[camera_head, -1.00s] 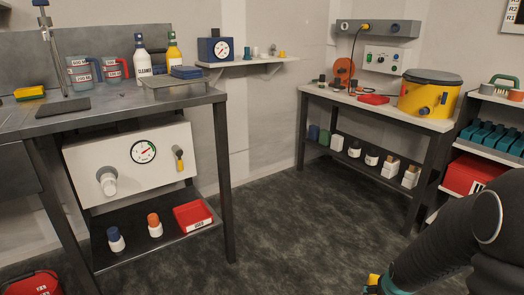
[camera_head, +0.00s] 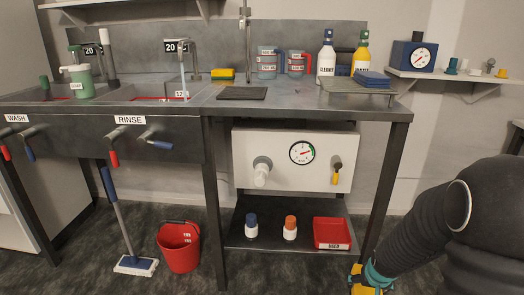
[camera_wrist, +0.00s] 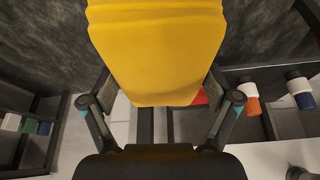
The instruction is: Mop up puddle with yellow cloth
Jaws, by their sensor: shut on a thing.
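My gripper (camera_wrist: 160,92) is shut on a folded yellow cloth (camera_wrist: 158,45), which fills the upper middle of the wrist view between the two fingers. In the head view the cloth (camera_head: 357,280) shows only in part at the bottom edge, beside the teal part of my gripper (camera_head: 376,276). They are low, in front of the bench's right leg and below the bench top (camera_head: 290,103). A faint pinkish patch shows on the bench top below the measuring jugs; I cannot tell if it is the puddle.
Jugs (camera_head: 267,63), a cleaner bottle (camera_head: 326,58), a yellow-labelled bottle (camera_head: 361,55) and a raised tray with blue cloths (camera_head: 371,79) stand on the bench. Sinks (camera_head: 150,92) are at left. A red bucket (camera_head: 179,248) and a mop (camera_head: 135,265) stand on the floor.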

